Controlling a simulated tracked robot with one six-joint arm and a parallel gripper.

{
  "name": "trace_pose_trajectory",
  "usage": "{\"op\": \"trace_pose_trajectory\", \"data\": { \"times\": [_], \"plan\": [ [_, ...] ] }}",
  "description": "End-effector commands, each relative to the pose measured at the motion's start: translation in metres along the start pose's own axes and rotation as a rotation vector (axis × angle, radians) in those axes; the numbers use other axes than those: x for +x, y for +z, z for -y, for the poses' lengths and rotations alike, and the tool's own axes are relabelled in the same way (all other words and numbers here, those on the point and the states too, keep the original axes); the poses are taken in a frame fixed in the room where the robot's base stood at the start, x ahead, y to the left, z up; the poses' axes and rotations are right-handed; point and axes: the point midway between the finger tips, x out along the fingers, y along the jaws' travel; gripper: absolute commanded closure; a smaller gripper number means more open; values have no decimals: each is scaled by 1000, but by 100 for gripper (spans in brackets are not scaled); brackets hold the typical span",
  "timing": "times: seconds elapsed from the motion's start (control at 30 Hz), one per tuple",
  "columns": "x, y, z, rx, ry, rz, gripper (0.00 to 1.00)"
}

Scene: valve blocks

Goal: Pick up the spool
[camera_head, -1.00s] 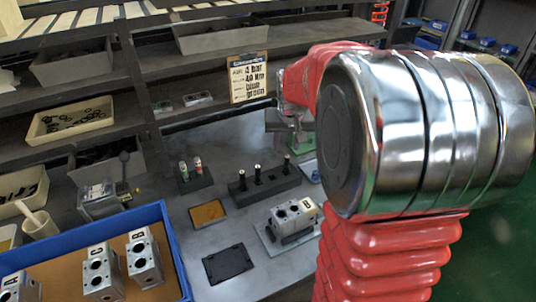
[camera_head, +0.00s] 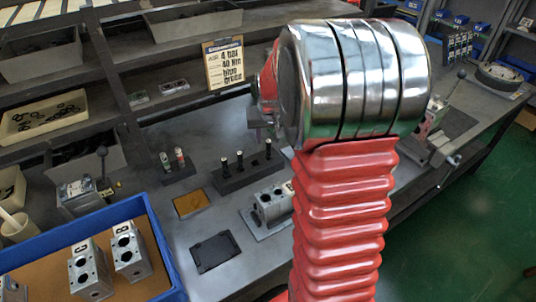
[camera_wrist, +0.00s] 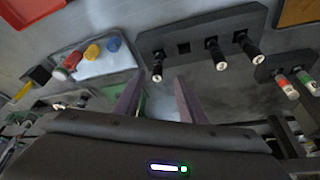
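Black spools with pale ends stand in a dark rack (camera_head: 236,184) on the grey bench. In the head view they are a left spool (camera_head: 224,167), a middle one (camera_head: 240,161) and a right one (camera_head: 268,149). In the wrist view, the rack (camera_wrist: 225,35) has an empty square hole between one spool (camera_wrist: 157,66) and the other two (camera_wrist: 216,54) (camera_wrist: 249,48). My gripper (camera_wrist: 158,100) is open, its two fingers apart with nothing seen between them but background. The spools are beyond the fingertips, not touched. My arm mostly hides the gripper in the head view.
A small block holds a green and a red-topped cartridge (camera_head: 179,161). A valve block (camera_head: 271,204) stands near my arm, partly hidden. A blue tray (camera_head: 160,237) with lettered blocks is at front left. A flat black plate (camera_head: 215,251) lies on the bench.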

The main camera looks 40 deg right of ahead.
Motion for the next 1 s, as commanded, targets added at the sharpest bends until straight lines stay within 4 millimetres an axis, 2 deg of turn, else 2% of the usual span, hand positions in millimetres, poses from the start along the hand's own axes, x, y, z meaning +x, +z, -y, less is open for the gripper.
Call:
{"op": "trace_pose_trajectory", "data": {
  "times": [0.1, 0.2, 0.67, 1.0],
  "plan": [
    [15, 0, 0, 0, 0, 2, 63],
    [22, 0, 0, 0, 0, 0, 63],
    [28, 0, -1, 1, 0, 1, 63],
    [66, 2, -5, 1, 1, 1, 63]
  ]
}}
